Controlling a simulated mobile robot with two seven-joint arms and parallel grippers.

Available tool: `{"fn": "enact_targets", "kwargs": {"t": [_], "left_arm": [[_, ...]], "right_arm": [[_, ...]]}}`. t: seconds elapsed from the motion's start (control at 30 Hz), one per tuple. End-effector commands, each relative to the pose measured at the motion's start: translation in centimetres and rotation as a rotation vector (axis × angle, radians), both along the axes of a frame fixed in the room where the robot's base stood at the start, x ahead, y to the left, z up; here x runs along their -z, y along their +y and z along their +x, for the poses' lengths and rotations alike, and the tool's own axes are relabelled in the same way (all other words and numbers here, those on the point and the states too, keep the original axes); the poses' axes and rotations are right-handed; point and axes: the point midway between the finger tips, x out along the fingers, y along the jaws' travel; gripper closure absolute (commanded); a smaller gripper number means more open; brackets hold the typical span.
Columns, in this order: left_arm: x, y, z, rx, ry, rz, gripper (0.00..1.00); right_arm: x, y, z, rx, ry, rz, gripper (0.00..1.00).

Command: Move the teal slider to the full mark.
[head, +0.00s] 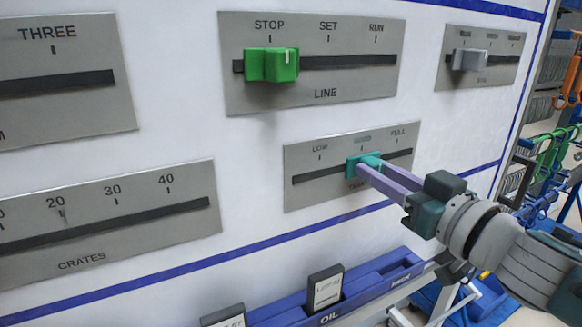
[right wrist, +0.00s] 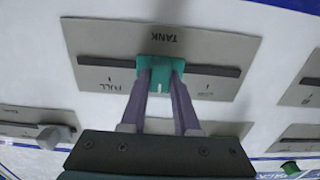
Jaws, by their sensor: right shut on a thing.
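The teal slider (head: 357,166) sits in the slot of the grey TANK panel (head: 300,198), below the middle mark, whose word is too blurred to read. The LOW mark is to its left and the FULL mark (head: 398,133) to its right. My right gripper (head: 368,168) reaches in from the lower right, its two purple fingers shut on the teal slider. In the right wrist view the panel is upside down, with FULL at left, and the fingers grip both sides of the slider (right wrist: 158,66). My left gripper is not in view.
Above is the LINE panel (head: 310,90) with a green slider (head: 272,65) below STOP. A grey slider (head: 468,60) is on the upper right panel. The CRATES panel (head: 110,255) is at left. A blue rail (head: 375,292) with dark-framed cards runs below. The slot toward FULL is clear.

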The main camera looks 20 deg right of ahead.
Motion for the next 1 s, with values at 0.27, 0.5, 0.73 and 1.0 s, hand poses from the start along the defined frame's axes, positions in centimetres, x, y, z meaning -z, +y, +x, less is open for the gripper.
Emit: {"fn": "enact_targets", "kwargs": {"t": [0.27, 0.5, 0.73, 1.0], "left_arm": [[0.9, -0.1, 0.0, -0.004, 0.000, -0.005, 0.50], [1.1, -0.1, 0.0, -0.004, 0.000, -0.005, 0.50], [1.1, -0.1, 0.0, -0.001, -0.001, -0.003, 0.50], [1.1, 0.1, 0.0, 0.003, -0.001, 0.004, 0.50]], "right_arm": [[0.3, -5.7, 0.5, 0.001, 0.003, -0.006, 1.00], [0.1, -7.9, 0.6, 0.004, 0.002, -0.002, 1.00], [0.1, -8.0, 0.6, 0.009, 0.004, -0.001, 1.00], [0.1, -7.9, 0.6, 0.006, 0.003, -0.001, 0.40]]}}
